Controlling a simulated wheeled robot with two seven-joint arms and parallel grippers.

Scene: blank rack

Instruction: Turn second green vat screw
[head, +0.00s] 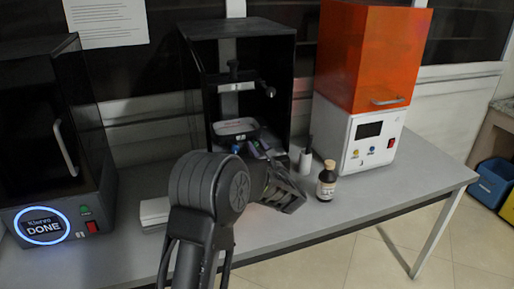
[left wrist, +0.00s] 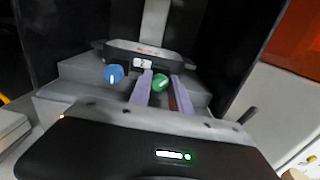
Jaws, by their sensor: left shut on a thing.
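The green vat screw (left wrist: 160,83) is a round knob with a pale slot mark, at the front of the printer's vat (left wrist: 150,52). A blue screw (left wrist: 114,75) sits to its left, with a white label reading 2 between them. My left gripper (left wrist: 164,88) has its purple fingers on either side of the green screw and is shut on it. In the head view my left arm reaches into the open printer (head: 238,85), and the gripper (head: 258,150) is partly hidden by its own wrist. The vat (head: 235,129) shows there above the fingers. My right gripper is out of view.
A brown bottle (head: 326,180) and a small white bottle (head: 305,162) stand right of the printer. An orange-covered machine (head: 375,55) stands right of that. A dark machine (head: 50,140) reading DONE is at left. The table's right front (head: 390,190) is clear.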

